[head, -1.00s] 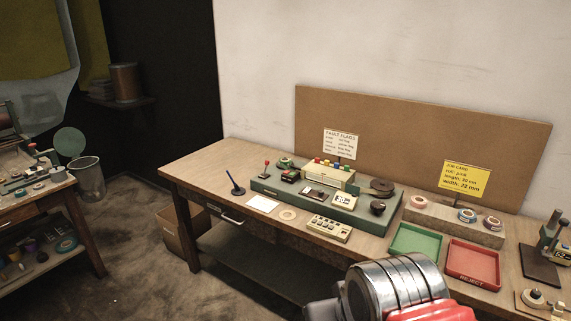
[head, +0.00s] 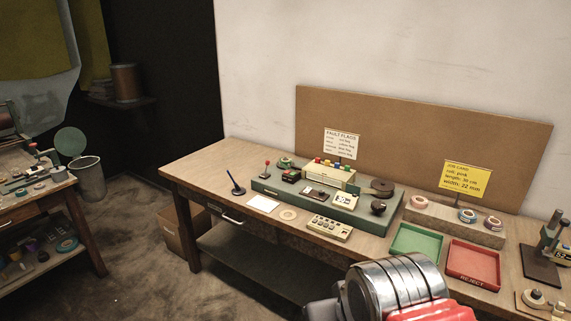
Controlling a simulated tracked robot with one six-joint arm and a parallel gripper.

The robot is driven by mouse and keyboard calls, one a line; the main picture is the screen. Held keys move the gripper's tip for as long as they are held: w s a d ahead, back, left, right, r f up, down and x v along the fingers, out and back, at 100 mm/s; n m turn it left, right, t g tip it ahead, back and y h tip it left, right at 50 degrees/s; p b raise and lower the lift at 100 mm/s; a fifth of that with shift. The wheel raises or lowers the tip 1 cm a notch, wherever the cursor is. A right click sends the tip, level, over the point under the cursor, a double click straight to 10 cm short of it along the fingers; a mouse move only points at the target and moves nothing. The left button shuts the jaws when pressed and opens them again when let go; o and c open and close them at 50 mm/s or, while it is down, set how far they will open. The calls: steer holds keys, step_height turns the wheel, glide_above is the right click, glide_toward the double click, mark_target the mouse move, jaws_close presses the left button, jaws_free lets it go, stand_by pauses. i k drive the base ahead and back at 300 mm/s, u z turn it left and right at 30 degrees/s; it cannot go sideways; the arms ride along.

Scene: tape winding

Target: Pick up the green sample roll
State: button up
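A small green roll (head: 286,162) sits at the left end of the long green machine base on the workbench. On a raised block at the right of the bench stand a pink roll (head: 419,202), a blue-toned roll (head: 467,215) and a reddish-pink roll (head: 493,223). I cannot tell which roll is the green sample roll. My gripper is out of view; only a silver and red part of my arm shows at the bottom, in front of the bench.
A green tray (head: 416,240) and a red REJECT tray (head: 473,263) lie at the bench's right. A keypad (head: 329,228) sits at the front edge. A yellow job card (head: 467,178) stands behind the block.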

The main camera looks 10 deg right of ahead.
mark_target(289, 159)
steer(key=u, duration=0.25)
steer(key=i, duration=0.8)
steer(key=u, duration=0.4)
steer(key=i, duration=1.65)
steer(key=z, duration=0.4)
